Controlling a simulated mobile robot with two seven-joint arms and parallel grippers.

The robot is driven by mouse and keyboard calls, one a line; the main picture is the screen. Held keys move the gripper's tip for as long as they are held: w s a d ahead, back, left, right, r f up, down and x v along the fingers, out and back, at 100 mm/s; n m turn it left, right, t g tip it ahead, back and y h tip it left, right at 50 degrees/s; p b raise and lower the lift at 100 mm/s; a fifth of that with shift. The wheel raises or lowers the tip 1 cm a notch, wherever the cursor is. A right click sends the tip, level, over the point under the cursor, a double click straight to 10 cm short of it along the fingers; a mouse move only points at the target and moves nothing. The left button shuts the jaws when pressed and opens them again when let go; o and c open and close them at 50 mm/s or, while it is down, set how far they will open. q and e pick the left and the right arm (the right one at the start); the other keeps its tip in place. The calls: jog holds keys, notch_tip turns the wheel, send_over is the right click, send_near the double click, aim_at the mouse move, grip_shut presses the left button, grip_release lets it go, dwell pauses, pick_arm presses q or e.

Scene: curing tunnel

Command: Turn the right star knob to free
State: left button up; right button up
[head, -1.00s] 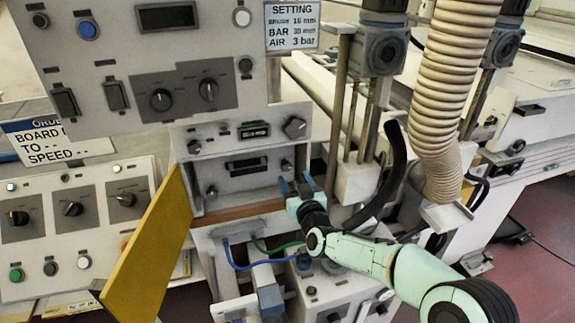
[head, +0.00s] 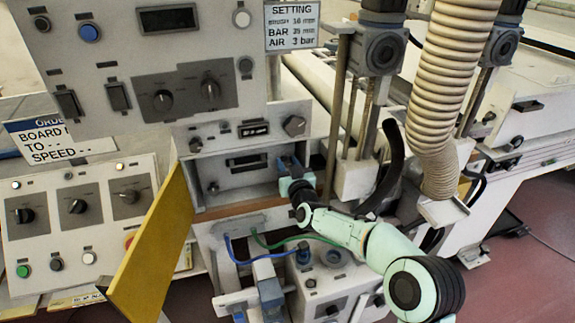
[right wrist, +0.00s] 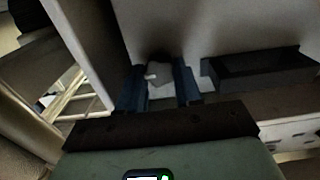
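The right star knob (right wrist: 159,76) shows in the right wrist view as a pale grey, faceted knob with a short white mark on its left side. It sits on the light back panel of the recess, in shadow. My right gripper (right wrist: 159,88) has its two blue fingers apart, one on each side of the knob, with the tips near it; I cannot tell whether they touch it. In the head view my right gripper (head: 289,166) reaches into the right end of the recess and hides the knob there. My left gripper is not in view.
A yellow door (head: 150,245) stands open left of the recess (head: 243,178). A small dark knob (head: 213,187) is at the recess's left. A ribbed hose (head: 455,90) hangs at the right. Blue and green cables run below the recess sill.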

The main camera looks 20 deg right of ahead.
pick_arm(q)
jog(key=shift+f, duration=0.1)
pick_arm(e)
jog(key=n+b, duration=0.1)
jog(key=n, duration=0.3)
jog(key=shift+a, duration=0.2)
jog(key=n+b, duration=0.1)
jog(key=n, duration=0.4)
jog(key=shift+f+b, duration=0.1)
jog(key=shift+b, duration=0.25)
jog(key=n+b, duration=0.2)
jog(key=n, duration=0.3)
jog(key=shift+a+f+n, duration=0.1)
jog(key=shift+f+n, duration=0.05)
jog(key=shift+n, duration=0.25)
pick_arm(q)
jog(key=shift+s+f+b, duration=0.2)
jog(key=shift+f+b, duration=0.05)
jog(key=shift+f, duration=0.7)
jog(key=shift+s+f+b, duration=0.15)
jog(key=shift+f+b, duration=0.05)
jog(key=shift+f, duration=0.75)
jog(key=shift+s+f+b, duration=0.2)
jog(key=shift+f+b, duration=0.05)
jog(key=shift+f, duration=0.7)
pick_arm(e)
jog(key=shift+n, duration=1.5)
jog(key=o, duration=1)
jog(key=shift+o, duration=0.2)
